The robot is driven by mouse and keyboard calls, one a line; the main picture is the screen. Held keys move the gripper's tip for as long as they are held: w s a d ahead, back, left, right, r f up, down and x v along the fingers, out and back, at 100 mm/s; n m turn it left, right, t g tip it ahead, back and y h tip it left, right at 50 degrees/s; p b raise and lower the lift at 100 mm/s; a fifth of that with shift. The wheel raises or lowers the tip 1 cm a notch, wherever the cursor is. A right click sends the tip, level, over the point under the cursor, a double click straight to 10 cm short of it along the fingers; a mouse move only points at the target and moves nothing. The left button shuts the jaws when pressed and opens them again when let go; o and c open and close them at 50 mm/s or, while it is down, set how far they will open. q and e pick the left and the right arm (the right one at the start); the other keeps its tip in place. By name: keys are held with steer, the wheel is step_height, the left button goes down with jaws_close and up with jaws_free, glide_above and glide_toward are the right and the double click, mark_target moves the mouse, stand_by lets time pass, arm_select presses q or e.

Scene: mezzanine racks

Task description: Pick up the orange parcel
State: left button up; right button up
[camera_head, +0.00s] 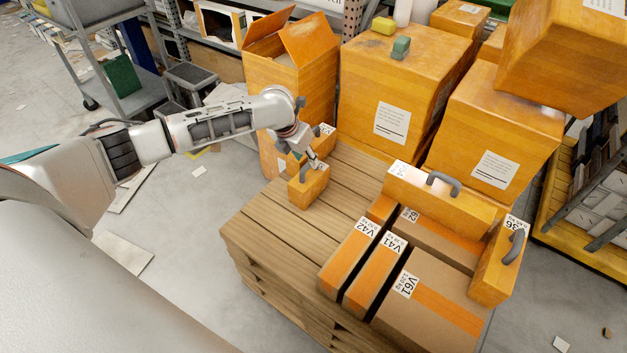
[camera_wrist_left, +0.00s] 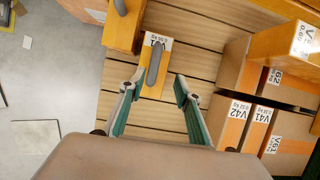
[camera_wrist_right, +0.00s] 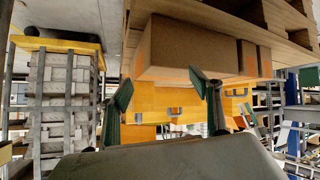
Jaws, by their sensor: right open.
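A small orange parcel (camera_head: 309,187) with a grey handle and white label stands near the pallet's far left edge. In the left wrist view this parcel (camera_wrist_left: 153,78) lies ahead, its handle in line with the gap between my fingers. My left gripper (camera_head: 311,160) is just above it; its fingers (camera_wrist_left: 154,88) are apart, with nothing clamped. Another orange handled parcel (camera_head: 325,135) stands behind, partly hidden by my arm. A long orange parcel (camera_head: 440,195) and an upright one (camera_head: 497,265) lie to the right. My right gripper (camera_wrist_right: 165,96) is open and empty, outside the head view.
The wooden pallet (camera_head: 270,225) has bare slats at its left and middle. Brown cartons with orange bands (camera_head: 435,305) fill its front right. Large orange boxes (camera_head: 400,90) stand behind. A grey trolley (camera_head: 125,100) is at the back left. In the right wrist view a carton (camera_wrist_right: 190,50) is near.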

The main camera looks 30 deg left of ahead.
mark_target(308, 163)
arm_select(q)
steer(key=shift+w+a, duration=0.2)
steer(key=shift+a, duration=0.15)
steer(key=shift+b+x, duration=0.5)
steer(key=shift+x, duration=0.65)
steer(key=shift+f, duration=0.25)
steer(key=b+x, duration=0.1)
steer(key=x, duration=0.1)
steer(key=b+x, duration=0.1)
steer(key=x, duration=0.1)
steer(key=shift+a+f, duration=0.2)
steer(key=shift+f, duration=0.15)
steer(key=shift+w+f, duration=0.1)
steer(key=shift+w, duration=0.05)
steer(key=shift+w+r, duration=0.1)
steer(key=shift+r, duration=0.2)
jaws_close()
arm_select(e)
steer(key=shift+s+a+f, duration=0.1)
steer(key=shift+a+f, duration=0.3)
steer(key=shift+a, duration=0.1)
